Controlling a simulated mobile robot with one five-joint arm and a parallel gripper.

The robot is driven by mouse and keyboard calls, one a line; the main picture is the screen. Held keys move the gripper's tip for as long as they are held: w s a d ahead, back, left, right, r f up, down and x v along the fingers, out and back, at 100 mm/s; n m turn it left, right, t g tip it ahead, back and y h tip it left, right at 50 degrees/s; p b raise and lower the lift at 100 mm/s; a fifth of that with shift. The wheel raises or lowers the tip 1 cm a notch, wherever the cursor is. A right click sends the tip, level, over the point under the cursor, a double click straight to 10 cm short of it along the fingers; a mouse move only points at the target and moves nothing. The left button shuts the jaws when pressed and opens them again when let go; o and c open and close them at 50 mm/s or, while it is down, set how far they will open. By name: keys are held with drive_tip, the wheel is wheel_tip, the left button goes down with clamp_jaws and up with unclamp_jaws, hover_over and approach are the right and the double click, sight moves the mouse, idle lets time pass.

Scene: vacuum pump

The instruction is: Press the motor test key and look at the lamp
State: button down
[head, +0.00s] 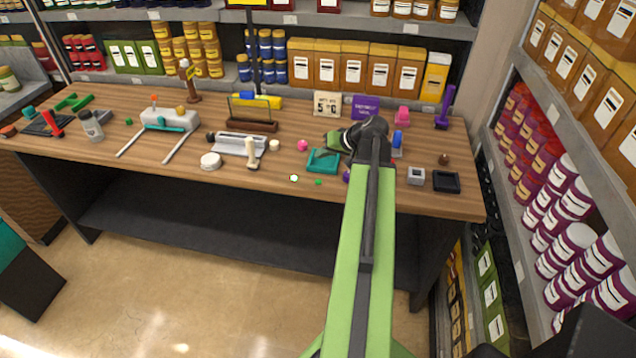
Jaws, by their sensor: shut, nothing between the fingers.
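My arm reaches over the wooden bench, and my gripper (331,138) points left above it, just above the teal tray (322,160). Its fingers look shut and hold nothing. It is small in view, and I cannot tell whether it touches anything. I cannot pick out the motor test key or the lamp for certain. A small bright white-yellow spot (294,178) lies near the bench's front edge. A white-grey device with a teal handle (170,121) stands to the left, and a grey block-like device (241,144) stands nearer the middle. My arm hides part of the bench.
The bench (120,150) is crowded with small parts. A cream peg-shaped piece (252,153), a pink knob (302,145) and a white disc (210,161) lie left of my gripper. A dark square tray (446,181) is at right. Stocked shelves stand behind and at right.

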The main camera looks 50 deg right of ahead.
sight(321, 182)
drive_tip(key=shift+w+a, duration=0.1)
drive_tip(key=shift+w, duration=0.05)
drive_tip(key=shift+f, duration=0.1)
wheel_tip(321, 182, down, 9)
drive_tip(key=b, duration=0.9)
idle(1.6)
drive_tip(key=shift+f+b, duration=0.25)
drive_tip(key=shift+b, duration=0.05)
drive_tip(key=shift+f+b, duration=0.4)
idle(0.5)
drive_tip(key=shift+r, duration=0.1)
drive_tip(key=shift+r+p, duration=0.7)
drive_tip(key=shift+p, duration=0.1)
